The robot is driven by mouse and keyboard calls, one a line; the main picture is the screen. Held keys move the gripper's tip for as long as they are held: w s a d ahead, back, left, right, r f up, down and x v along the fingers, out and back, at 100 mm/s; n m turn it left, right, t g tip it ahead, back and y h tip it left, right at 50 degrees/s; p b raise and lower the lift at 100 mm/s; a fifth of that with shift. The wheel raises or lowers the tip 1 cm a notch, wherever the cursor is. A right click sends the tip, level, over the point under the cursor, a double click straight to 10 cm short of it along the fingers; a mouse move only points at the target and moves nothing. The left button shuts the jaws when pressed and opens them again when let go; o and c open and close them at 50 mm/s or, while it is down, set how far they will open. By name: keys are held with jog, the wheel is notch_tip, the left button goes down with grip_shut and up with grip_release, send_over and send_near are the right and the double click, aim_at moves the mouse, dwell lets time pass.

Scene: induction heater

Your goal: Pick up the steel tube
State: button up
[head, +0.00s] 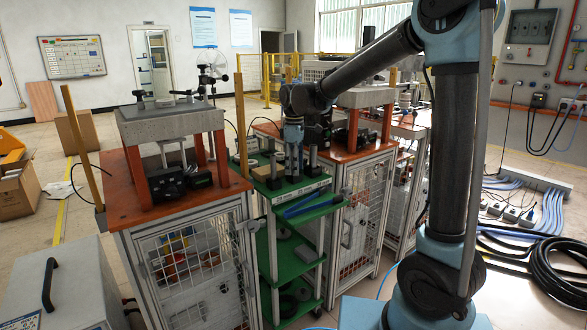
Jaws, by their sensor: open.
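My gripper (294,172) hangs down from my arm over the top shelf of the green cart (303,184), between the two heater benches. It is open, and its fingers are small and dark in this view. A thin grey upright piece (312,162) stands on the cart just right of my gripper. It may be the steel tube, but I cannot tell for sure. I see nothing clearly between the fingers, and I cannot tell whether they touch anything. My wrist hides part of the shelf.
An orange-topped bench (125,203) with a grey heater stands left of the cart. A second bench (345,153) stands close on its right. A blue bar-like object (308,206) lies on the cart's front edge. Wooden posts rise near the benches. Cables (545,255) cover the right floor.

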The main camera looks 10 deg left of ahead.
jog(key=shift+c, duration=0.4)
grip_shut()
jog(key=shift+r, duration=0.1)
notch_tip(320, 180, up, 17)
dwell(1.2)
jog(key=shift+r, duration=0.1)
